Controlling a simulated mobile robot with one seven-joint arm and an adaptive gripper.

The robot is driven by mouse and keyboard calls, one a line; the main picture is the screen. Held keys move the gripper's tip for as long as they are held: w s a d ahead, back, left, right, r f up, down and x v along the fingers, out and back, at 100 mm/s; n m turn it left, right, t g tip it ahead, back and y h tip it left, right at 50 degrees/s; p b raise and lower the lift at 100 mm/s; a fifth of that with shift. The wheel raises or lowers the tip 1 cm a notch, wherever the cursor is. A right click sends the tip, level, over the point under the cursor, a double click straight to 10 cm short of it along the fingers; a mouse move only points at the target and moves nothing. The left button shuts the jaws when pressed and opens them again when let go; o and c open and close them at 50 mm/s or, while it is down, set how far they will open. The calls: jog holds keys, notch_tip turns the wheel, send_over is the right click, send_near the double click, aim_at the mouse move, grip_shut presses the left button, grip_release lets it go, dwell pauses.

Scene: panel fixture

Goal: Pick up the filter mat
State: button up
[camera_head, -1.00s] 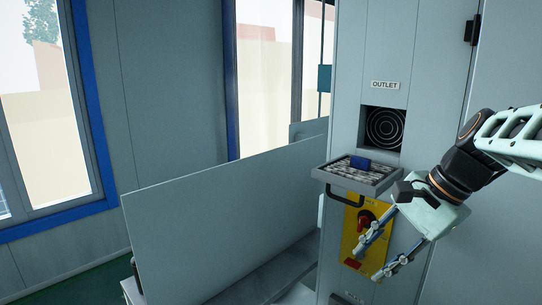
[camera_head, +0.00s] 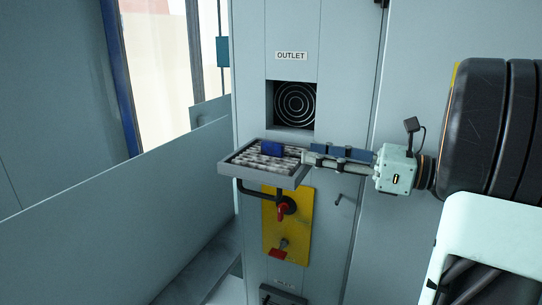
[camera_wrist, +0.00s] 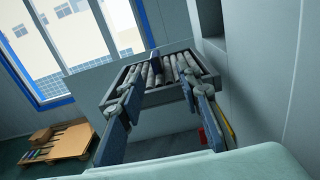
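The filter mat (camera_head: 255,161) is a grey and white pleated pad with a blue tab (camera_head: 272,148) standing up from it. It lies in a grey tray frame (camera_head: 262,181) in front of the cabinet, under the OUTLET opening. In the wrist view the pleated mat (camera_wrist: 172,73) and the upright blue tab (camera_wrist: 153,62) show ahead, between the two fingers. My gripper (camera_head: 306,156) reaches in level from the right, with its fingertips at the tray's right edge. The fingers are apart and empty in the wrist view (camera_wrist: 162,80). Whether a finger touches the tray is unclear.
A round vent grille (camera_head: 296,104) sits in the opening above the tray. A yellow panel with a red handle (camera_head: 282,212) is below it. A grey partition (camera_head: 120,215) runs along the left. A wooden pallet (camera_wrist: 60,145) lies on the floor.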

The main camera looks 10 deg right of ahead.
aim_at(284, 146)
jog(key=x, duration=0.4)
jog(key=shift+s+a+r, duration=0.15)
jog(key=shift+s+a, duration=0.05)
jog(key=shift+a, duration=0.1)
jog(key=shift+p+x, duration=0.8)
jog(key=shift+x, duration=2.2)
jog(key=shift+r, duration=0.15)
jog(key=shift+c, duration=0.7)
grip_shut()
